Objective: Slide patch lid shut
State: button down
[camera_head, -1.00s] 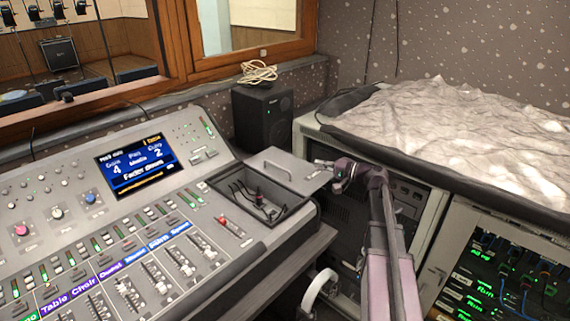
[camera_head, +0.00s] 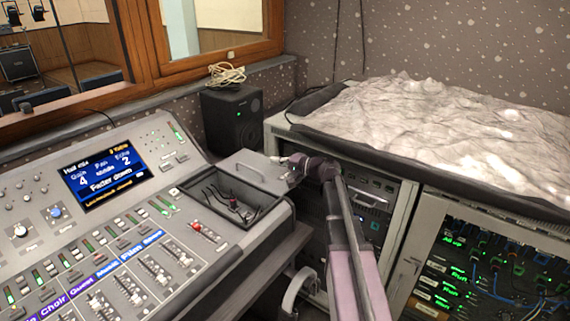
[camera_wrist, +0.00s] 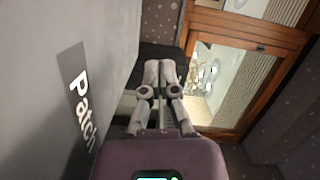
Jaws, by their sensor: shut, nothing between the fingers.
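The patch lid (camera_head: 250,168) is a flat grey plate with a bar handle at the back right of the console. It lies behind the open patch bay (camera_head: 232,203), a dark recess with black cables and a small red part inside. A grey surface with a "Patch" label (camera_wrist: 80,105) fills the left of the wrist view. My gripper (camera_head: 283,160) is at the lid's far right edge; its closed, empty fingers show in the wrist view (camera_wrist: 160,70), beside the grey surface. I cannot tell whether they touch it.
The mixing console (camera_head: 110,225) fills the left, with faders and a screen (camera_head: 105,173). A black speaker (camera_head: 233,118) stands behind the bay. A rack cabinet (camera_head: 400,180) under a crumpled pale cover (camera_head: 430,130) stands to the right.

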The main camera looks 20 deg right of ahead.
aim_at(265, 169)
jog(key=x, duration=0.4)
jog(key=shift+w, duration=0.15)
jog(key=shift+s+a+f+b, duration=0.25)
jog(key=shift+s+a+b, duration=0.1)
jog(key=shift+s+a, duration=0.55)
jog(key=shift+s+a+f, duration=0.1)
jog(key=shift+s+a, duration=0.35)
jog(key=shift+a, duration=0.15)
